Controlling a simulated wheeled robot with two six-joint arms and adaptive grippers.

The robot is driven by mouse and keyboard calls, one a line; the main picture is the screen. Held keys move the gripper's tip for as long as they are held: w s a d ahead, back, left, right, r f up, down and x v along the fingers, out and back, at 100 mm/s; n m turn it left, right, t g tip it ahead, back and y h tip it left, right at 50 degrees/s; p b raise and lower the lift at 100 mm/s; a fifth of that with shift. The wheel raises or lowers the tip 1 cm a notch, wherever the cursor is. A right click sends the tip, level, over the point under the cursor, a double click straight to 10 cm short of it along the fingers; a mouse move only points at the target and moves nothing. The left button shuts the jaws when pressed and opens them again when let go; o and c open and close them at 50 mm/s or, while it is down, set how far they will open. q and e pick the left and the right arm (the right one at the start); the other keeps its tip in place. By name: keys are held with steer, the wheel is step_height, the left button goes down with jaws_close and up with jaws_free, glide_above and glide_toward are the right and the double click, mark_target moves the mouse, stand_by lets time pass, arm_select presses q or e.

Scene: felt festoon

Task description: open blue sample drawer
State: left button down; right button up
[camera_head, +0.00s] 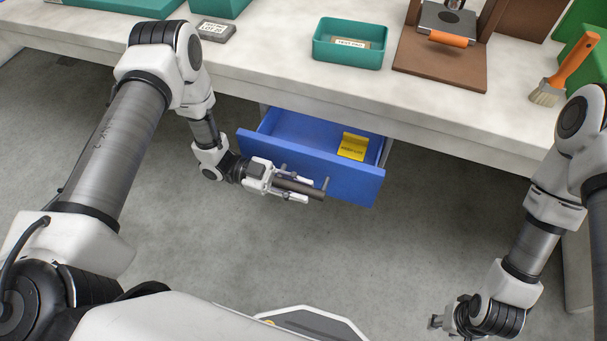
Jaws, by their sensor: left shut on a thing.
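The blue sample drawer (345,176) stands pulled out from under the white bench top, with its inside showing. A yellow labelled piece (352,146) is inside it at the right. My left gripper (304,189) is in front of the drawer face and is shut on the dark bar handle (312,190). My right gripper (437,322) is low at the right, well apart from the drawer; its fingers are too small and partly hidden to tell their state.
On the bench (270,64) stand a teal tray (348,60) with a label, a grey labelled block (215,30), a brown stand (440,62) with an orange handle, and an orange-handled brush (565,68). The grey floor (330,255) before the drawer is clear.

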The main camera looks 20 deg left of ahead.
arm_select(q)
steer(key=s+p, duration=0.3)
steer(key=s, duration=1)
steer(key=shift+s+a+p, duration=0.2)
steer(key=shift+p, duration=0.2)
steer(key=shift+r, duration=0.1)
steer(key=c, duration=1)
jaws_free()
steer(key=shift+o, duration=0.2)
steer(key=a, duration=1.2)
steer(key=shift+w, duration=0.2)
